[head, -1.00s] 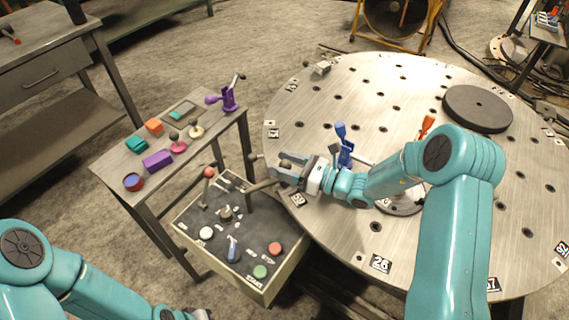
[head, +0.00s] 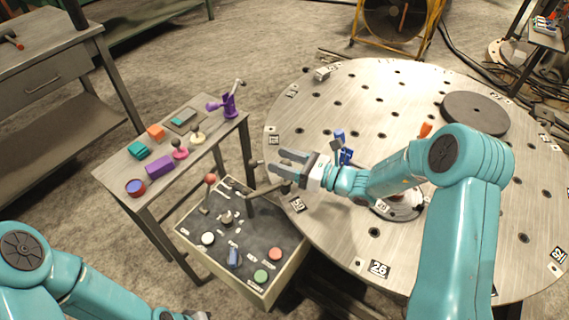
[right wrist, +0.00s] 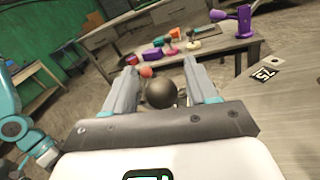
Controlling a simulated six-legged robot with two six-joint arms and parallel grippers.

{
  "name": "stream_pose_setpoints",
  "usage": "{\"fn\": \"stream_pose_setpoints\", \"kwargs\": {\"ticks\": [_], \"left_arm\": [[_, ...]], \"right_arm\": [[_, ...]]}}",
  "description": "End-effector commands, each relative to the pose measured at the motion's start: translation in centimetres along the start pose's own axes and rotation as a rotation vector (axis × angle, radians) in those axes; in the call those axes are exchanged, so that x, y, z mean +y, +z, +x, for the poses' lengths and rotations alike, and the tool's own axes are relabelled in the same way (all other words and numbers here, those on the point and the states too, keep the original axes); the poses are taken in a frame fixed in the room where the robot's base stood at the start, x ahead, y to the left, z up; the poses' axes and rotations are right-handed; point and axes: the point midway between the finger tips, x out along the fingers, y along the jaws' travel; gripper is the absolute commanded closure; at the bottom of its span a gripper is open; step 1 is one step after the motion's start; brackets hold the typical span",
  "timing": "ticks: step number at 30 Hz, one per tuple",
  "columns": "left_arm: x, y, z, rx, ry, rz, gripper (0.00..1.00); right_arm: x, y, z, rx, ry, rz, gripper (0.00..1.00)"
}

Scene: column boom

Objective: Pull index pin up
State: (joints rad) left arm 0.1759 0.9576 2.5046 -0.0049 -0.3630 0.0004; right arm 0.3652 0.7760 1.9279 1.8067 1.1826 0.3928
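My right gripper (head: 276,161) is open at the left edge of the round metal table (head: 330,225), its fingers pointing left. In the right wrist view, a dark ball knob (right wrist: 161,93) shows in the gap between the two fingers (right wrist: 158,88), with space on both sides. I take it for the index pin's knob; its shaft is hidden, and I cannot tell whether it is between or just beyond the fingertips. In the head view, a dark post and lever (head: 262,191) stand below the gripper. My left gripper is hardly visible at the bottom edge; its fingers cannot be made out.
A control box (head: 262,224) with coloured buttons and a red-knobbed lever (head: 210,179) stands below the table edge. A small side table (head: 117,176) holds several coloured objects. A blue clamp (head: 346,155) and a dark disc (head: 475,112) are on the round table.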

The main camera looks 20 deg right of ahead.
Motion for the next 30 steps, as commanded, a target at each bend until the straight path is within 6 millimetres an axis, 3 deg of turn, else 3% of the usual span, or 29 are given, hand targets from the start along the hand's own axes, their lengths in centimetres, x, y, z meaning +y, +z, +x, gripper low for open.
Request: {"fn": "stream_pose_setpoints", "kwargs": {"ticks": [12, 16, 20, 30], "left_arm": [[0.0, 0.0, 0.0, 0.0, 0.0, 0.0, 1.0], [-0.1, 0.0, 0.1, 0.0, 0.0, 0.0, 1.0], [-0.1, 0.0, 0.4, 0.0, 0.0, 0.0, 1.0], [-0.4, 0.0, 1.1, 0.0, 0.0, 0.0, 1.0]], "right_arm": [[0.1, -0.3, -0.1, 0.007, 0.0, 0.005, 0.4], [-0.1, -0.4, -1.2, 0.008, -0.003, 0.005, 0.4], [-0.1, -0.4, -3.9, 0.006, -0.007, 0.005, 0.4], [-0.1, -0.2, -12.7, 0.005, -0.005, 0.003, 0.4]]}}
